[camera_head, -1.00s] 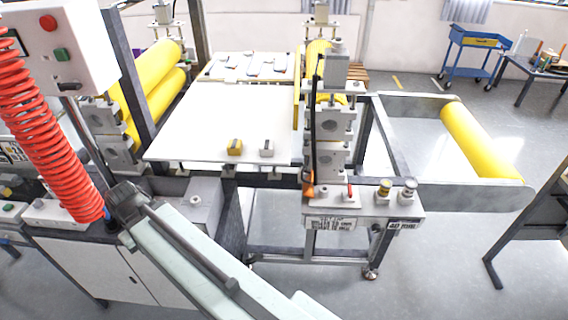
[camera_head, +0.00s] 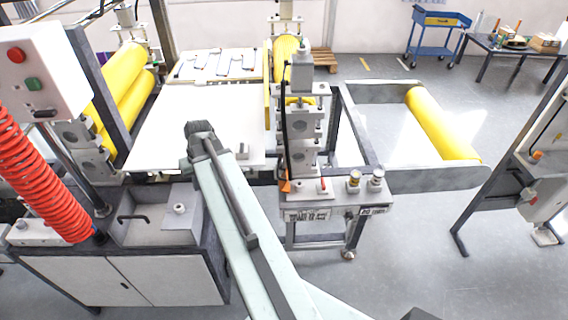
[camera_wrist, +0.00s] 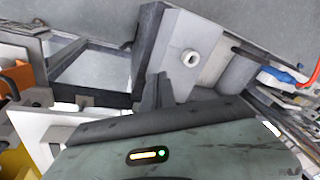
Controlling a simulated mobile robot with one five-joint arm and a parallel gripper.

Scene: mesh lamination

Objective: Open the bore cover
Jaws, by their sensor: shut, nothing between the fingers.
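No part is clearly marked as the bore cover. A grey box top with a small pale round fitting (camera_head: 179,208) and a dark bent handle (camera_head: 133,217) sits on the white cabinet (camera_head: 165,277) at the left. In the wrist view, a pale ring-shaped fitting (camera_wrist: 190,58) stands on a grey face, just up and right of my gripper (camera_wrist: 160,80). The dark fingers are shut and empty. They look close to that grey face, but I cannot tell whether they touch it.
The white laminating table (camera_head: 165,125) lies behind the cabinet, with yellow rollers (camera_head: 125,75) at its left. A roller post (camera_head: 302,130) and a control shelf (camera_head: 335,200) stand right of my arm. The floor (camera_head: 420,235) at the right is open.

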